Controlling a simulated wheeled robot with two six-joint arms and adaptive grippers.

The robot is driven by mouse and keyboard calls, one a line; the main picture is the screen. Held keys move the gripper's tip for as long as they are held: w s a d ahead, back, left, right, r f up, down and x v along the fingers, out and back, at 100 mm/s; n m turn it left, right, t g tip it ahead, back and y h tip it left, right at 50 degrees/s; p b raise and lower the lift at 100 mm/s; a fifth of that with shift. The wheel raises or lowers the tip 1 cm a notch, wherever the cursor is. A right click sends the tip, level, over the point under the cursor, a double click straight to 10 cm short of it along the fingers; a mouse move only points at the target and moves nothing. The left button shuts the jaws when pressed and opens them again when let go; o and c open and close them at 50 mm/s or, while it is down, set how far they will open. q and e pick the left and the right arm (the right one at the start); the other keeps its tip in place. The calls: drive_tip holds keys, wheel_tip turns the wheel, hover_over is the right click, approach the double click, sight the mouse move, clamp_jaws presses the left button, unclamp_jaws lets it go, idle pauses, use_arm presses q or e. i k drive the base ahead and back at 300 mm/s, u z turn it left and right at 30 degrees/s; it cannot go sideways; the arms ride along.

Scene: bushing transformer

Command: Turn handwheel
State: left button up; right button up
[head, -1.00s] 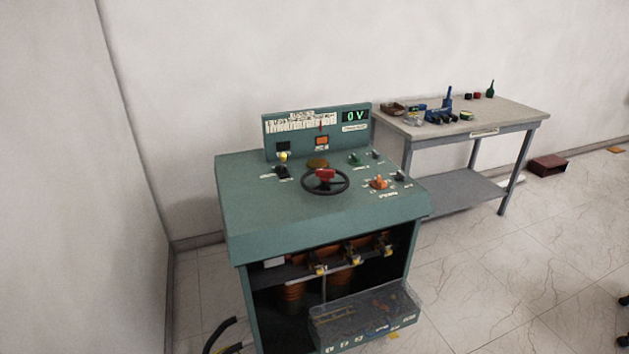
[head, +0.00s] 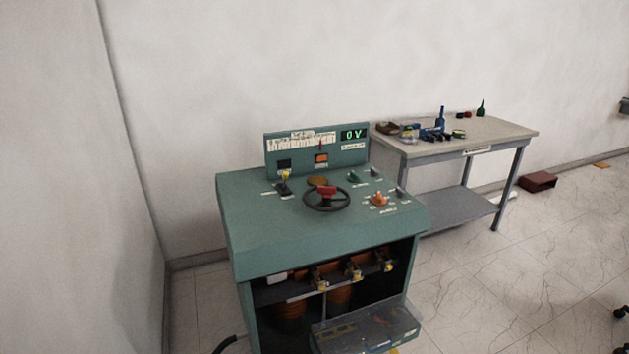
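The black handwheel (head: 327,207) with a red part (head: 326,191) at its middle lies on the sloped top of the green control console (head: 258,233). The console's upright back panel carries a green display (head: 353,134) reading 0 V and a scale with a red pointer. A yellow-tipped lever (head: 285,178) stands left of the wheel, and an orange knob (head: 379,199) sits to its right. Neither of my grippers shows in the head view.
A grey workbench (head: 505,129) with several small tools on it stands right of the console. A dark red box (head: 538,181) lies on the floor beyond it. A clear tray (head: 365,331) juts out at the console's open front. The tiled floor at right is mostly clear.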

sight(326, 191)
drive_tip(key=i, duration=0.55)
drive_tip(key=z, duration=0.7)
